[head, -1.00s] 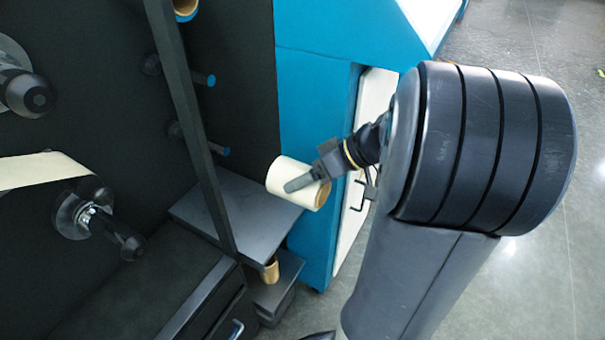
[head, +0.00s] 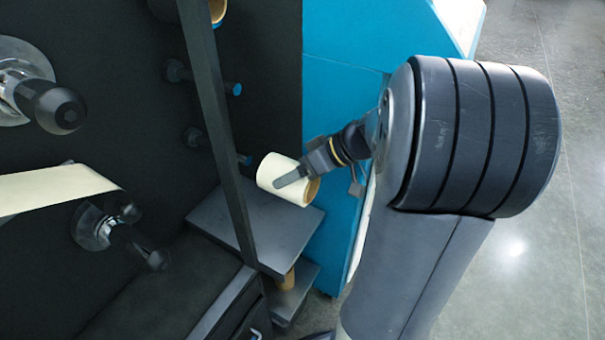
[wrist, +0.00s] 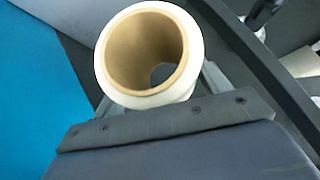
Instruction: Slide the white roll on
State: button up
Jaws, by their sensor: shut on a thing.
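The white roll (head: 284,181) has a brown cardboard core and is held in my gripper (head: 300,179), in front of the dark machine panel. My gripper is shut on the roll's side; one dark finger shows across it. In the wrist view the white roll (wrist: 150,55) shows its open core end-on, with a small opening seen through it. In the head view two blue-tipped pegs stick out of the dark panel: an upper peg (head: 232,88) and a lower peg (head: 243,159). The lower peg's tip is just left of the roll, apart or nearly touching; I cannot tell which.
A dark upright bar (head: 217,120) stands just left of the roll. A grey shelf (head: 262,232) lies below it. A blue cabinet (head: 340,95) is to the right. Dark spindles (head: 58,106) and a cream web (head: 50,187) are at the left. Open floor (head: 530,270) lies right.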

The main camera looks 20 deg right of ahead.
jog(key=shift+w+a+p, duration=0.25)
jog(key=shift+w+a, duration=1.85)
jog(key=shift+w, duration=0.75)
jog(key=shift+w+a+p, duration=0.2)
jog(key=shift+w+a, duration=1.85)
jog(key=shift+w, duration=0.8)
jog(key=shift+w+a+p, duration=0.25)
jog(key=shift+w+a, duration=1.85)
jog(key=shift+w, duration=0.75)
jog(key=o, duration=1.3)
